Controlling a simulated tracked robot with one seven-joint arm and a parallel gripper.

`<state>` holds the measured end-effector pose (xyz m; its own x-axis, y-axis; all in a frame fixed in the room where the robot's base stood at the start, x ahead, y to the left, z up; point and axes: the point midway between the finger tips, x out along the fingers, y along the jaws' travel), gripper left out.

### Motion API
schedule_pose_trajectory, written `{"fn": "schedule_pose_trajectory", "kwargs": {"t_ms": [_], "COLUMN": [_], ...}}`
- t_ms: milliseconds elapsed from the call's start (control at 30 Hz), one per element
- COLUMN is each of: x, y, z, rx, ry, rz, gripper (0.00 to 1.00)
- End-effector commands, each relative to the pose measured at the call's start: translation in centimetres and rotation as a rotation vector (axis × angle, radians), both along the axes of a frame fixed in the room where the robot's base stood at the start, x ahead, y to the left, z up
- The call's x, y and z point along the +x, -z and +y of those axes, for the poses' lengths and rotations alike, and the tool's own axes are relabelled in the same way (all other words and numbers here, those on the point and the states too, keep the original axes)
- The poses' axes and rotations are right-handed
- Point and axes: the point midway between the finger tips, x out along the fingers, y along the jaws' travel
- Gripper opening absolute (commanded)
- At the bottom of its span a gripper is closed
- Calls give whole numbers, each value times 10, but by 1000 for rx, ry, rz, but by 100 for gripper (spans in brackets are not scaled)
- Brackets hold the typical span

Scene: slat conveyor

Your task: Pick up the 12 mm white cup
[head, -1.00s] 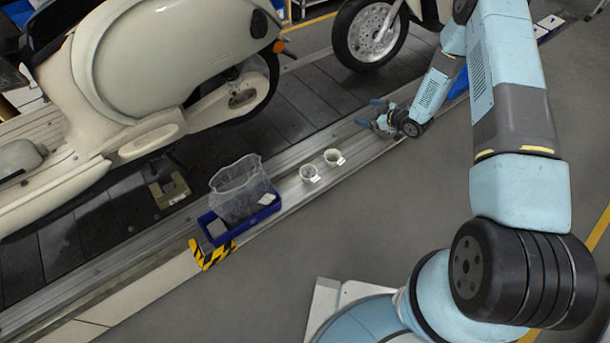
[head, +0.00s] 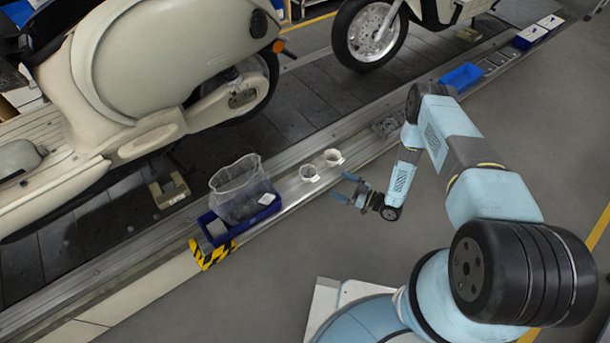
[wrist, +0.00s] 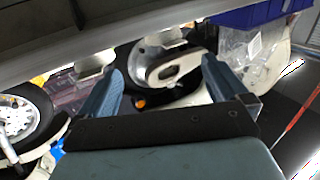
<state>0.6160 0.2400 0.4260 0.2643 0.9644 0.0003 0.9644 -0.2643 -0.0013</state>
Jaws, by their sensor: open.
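Two small white cups stand side by side on the metal edge of the conveyor in the head view, the left cup (head: 309,173) and the right cup (head: 333,157). Each has a small pale tag at its front; no size can be read, so I cannot tell which is the 12 mm one. My gripper (head: 345,188) is open and empty, to the right of and nearer than the cups, apart from them. In the wrist view, two pale cup-like shapes (wrist: 93,66) (wrist: 162,38) show beyond the open fingers (wrist: 163,88), partly cut by a grey edge.
A blue bin (head: 213,238) with a clear plastic bag (head: 238,190) stands left of the cups. A grey metal part (head: 386,127) and a blue tray (head: 462,77) lie farther along the ledge. A cream scooter (head: 170,60) stands behind. The floor (head: 300,245) in front is clear.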

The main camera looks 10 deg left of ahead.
Motion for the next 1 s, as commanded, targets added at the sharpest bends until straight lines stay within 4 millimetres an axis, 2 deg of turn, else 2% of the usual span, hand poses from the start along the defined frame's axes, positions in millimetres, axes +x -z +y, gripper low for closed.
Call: {"fn": "schedule_pose_trajectory", "kwargs": {"t_ms": [400, 767, 1000], "x": [18, 22, 26], "y": [0, 0, 2], "z": [65, 85, 115], "rx": [-1, 1, -1], "ry": [-2, -1, -3], "rz": [-2, -1, -2], "gripper": [100, 100, 100]}}
